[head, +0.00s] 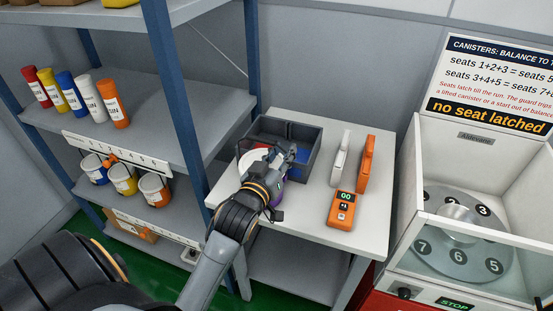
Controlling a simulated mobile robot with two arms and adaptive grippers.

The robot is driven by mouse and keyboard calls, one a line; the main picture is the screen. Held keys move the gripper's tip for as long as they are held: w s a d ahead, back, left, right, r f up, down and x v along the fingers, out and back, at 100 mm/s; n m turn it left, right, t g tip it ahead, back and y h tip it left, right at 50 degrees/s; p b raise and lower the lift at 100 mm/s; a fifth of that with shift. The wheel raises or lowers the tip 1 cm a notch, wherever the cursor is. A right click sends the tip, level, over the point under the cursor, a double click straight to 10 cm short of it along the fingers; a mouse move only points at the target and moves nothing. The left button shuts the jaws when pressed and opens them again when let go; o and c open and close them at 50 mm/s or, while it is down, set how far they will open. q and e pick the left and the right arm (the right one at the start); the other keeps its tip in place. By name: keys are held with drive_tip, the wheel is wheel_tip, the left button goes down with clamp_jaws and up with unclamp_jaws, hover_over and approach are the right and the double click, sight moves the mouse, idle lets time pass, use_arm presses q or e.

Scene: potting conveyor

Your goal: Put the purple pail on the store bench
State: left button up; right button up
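A purple thing (278,199), most likely the purple pail, shows only in small part beside and below my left gripper (276,166). The gripper and wrist hide most of it. The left gripper is over the front of a pale grey bench (318,222), at a dark grey bin (308,136). Its fingers are partly hidden, and I cannot tell whether they are shut on the purple thing. I cannot tell whether the purple thing touches the bench top. A white rounded shape (253,160) shows just left of the gripper. My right gripper is not in view.
On the bench stand a white upright piece (340,158), an orange upright piece (366,164) and an orange meter (342,208). The shelf at left holds several coloured canisters (86,97) and three pails (124,180). A numbered turntable machine (462,250) stands at right.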

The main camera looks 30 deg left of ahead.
use_arm(q)
drive_tip(key=s+d+b, duration=0.1)
drive_tip(key=s+d, duration=0.1)
drive_tip(key=s, duration=0.9)
drive_tip(key=shift+s+r, duration=0.3)
